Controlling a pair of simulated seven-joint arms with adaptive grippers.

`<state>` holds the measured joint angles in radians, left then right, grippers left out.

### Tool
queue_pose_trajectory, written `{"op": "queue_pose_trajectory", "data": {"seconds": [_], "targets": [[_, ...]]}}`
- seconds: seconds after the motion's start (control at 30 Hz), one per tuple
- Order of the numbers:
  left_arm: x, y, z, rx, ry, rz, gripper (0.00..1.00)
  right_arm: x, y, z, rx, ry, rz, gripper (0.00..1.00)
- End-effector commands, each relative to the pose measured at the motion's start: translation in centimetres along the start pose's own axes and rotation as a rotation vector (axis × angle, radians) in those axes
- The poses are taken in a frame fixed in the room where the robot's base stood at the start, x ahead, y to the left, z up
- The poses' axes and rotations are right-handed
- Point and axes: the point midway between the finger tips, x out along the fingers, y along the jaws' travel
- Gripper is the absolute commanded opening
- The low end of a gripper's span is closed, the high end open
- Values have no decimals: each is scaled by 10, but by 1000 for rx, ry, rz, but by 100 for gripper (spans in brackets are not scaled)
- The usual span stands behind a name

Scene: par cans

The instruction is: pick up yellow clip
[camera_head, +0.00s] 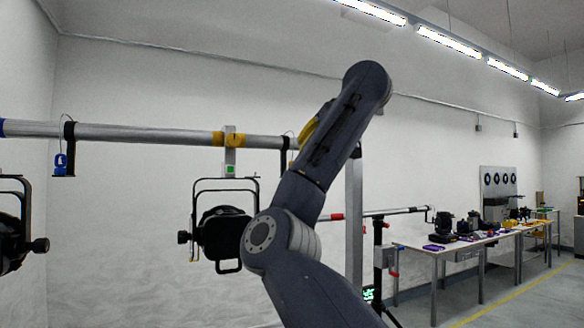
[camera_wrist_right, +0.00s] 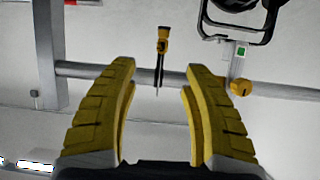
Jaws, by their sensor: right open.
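The yellow clip (camera_wrist_right: 162,46) hangs from the grey bar by a black strap in the right wrist view, which appears upside down. It lies beyond and between the fingertips of my right gripper (camera_wrist_right: 159,68), apart from them. That gripper is open and empty, its two yellow ribbed fingers spread wide. In the head view, part of a yellow finger of my right gripper (camera_head: 307,133) shows beside my right arm. My left gripper is not in view.
A horizontal bar (camera_head: 110,131) carries a black stage lamp (camera_head: 222,232) on a yellow clamp (camera_head: 230,139). A blue clip (camera_head: 61,160) hangs farther left beside another lamp (camera_head: 12,238). A vertical post (camera_head: 354,220) stands right of my arm. Cluttered tables (camera_head: 470,241) stand far right.

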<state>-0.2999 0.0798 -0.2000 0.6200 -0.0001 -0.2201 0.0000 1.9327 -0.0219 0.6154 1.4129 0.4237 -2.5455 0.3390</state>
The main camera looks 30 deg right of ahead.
Motion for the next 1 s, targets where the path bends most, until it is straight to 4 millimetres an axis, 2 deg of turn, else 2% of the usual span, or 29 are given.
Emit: {"op": "queue_pose_trajectory", "data": {"seconds": [0.03, 0.13, 0.27, 0.8, 1.0], "targets": [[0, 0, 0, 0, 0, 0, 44, -9, -1, -6, 0, 9, -10, 48], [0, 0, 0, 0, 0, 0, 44, -18, -1, -14, -1, 19, -21, 48], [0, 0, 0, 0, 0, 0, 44, -17, -1, -17, -3, 21, -25, 48], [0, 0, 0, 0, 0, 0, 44, 74, -3, -18, -4, 20, -25, 48], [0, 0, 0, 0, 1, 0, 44, 93, -4, -20, -3, 22, -25, 48]]}}
